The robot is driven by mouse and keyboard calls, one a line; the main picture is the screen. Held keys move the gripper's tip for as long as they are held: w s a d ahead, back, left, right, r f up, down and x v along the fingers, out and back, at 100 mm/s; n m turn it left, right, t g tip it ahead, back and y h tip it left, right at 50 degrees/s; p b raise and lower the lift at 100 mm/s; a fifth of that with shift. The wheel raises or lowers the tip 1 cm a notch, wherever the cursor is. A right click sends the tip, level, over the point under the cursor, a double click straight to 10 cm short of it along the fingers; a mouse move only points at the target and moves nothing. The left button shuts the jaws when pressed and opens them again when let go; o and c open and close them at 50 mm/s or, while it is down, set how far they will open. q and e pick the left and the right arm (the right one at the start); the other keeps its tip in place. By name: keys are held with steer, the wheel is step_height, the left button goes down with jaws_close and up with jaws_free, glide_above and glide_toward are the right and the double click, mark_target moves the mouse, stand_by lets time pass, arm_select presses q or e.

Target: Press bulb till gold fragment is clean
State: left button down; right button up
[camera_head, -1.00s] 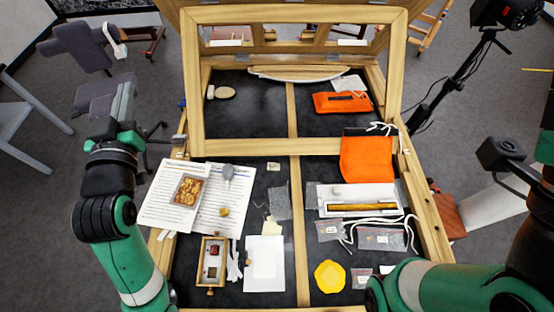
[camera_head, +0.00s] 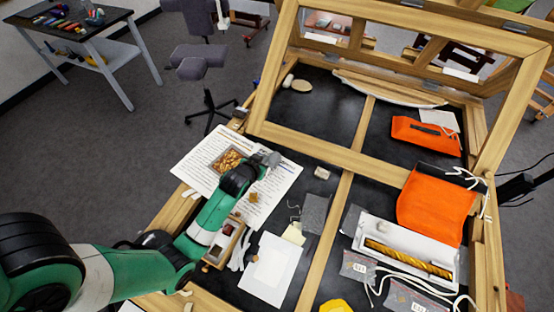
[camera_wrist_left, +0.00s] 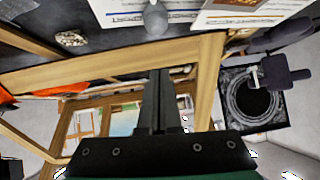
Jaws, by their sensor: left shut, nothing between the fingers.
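The gold fragment (camera_head: 229,160) lies in a shallow tray on the open printed pages. The grey bulb (camera_head: 272,158) lies on the pages just right of the tray. My left gripper (camera_head: 258,166) is above the pages, close to the bulb, and my arm hides part of the pages below. In the left wrist view the shut, empty fingers (camera_wrist_left: 160,75) point toward the bulb (camera_wrist_left: 155,18). The right gripper is not in view.
A small wooden box (camera_head: 226,243) and a white card (camera_head: 270,268) lie near my left arm. Orange pouches (camera_head: 437,204) and a white box with a gold twisted bar (camera_head: 408,258) lie to the right. The wooden frame (camera_head: 345,168) stands raised behind.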

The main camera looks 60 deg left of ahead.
arm_select(q)
steer(key=shift+w, duration=0.1)
steer(key=b, duration=0.6)
glide_above(276, 154)
steer(key=s+d, duration=0.2)
steer(key=s, duration=0.1)
steer(key=f, duration=0.6)
steer(key=shift+w+d+f, duration=0.2)
steer(key=shift+f, duration=0.05)
step_height(276, 154, down, 3)
steer(key=shift+a+r+b, duration=0.1)
steer(key=shift+r+b, duration=0.1)
steer(key=shift+b, duration=0.35)
steer(key=shift+a+f, duration=0.1)
steer(key=shift+f, duration=0.3)
steer(key=shift+f, duration=0.1)
